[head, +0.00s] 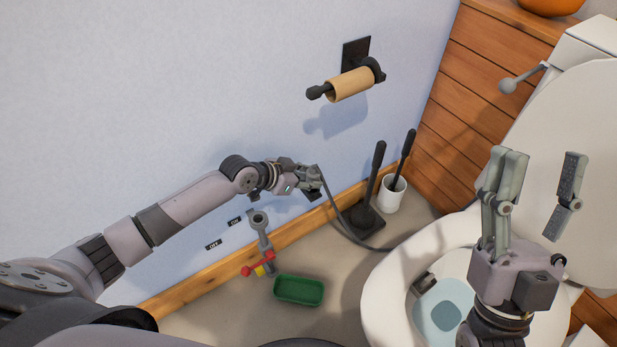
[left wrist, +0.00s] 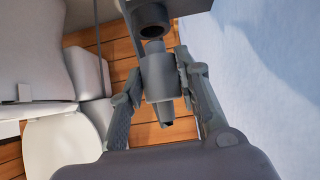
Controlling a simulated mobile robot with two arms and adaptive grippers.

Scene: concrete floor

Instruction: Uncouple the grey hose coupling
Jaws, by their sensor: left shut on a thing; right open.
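The grey hose coupling (left wrist: 160,78) is between the two fingers of my left gripper (head: 312,180), which is shut on it in front of the wall. The grey valve pipe (head: 262,232), with a red handle (head: 258,266), stands low by the wall, left of and below that gripper in the head view. Its open round mouth (left wrist: 150,18) shows in the left wrist view, apart from the coupling. The grey hose (head: 345,226) runs from near my left gripper down toward the toilet. My right gripper (head: 534,195) is open and empty over the toilet.
A green tray (head: 299,291) lies on the floor beside the valve. A black brush stand (head: 363,219), a white brush cup (head: 390,197) and the toilet bowl (head: 385,293) lie to the right. A paper roll holder (head: 350,86) sits on the wall above.

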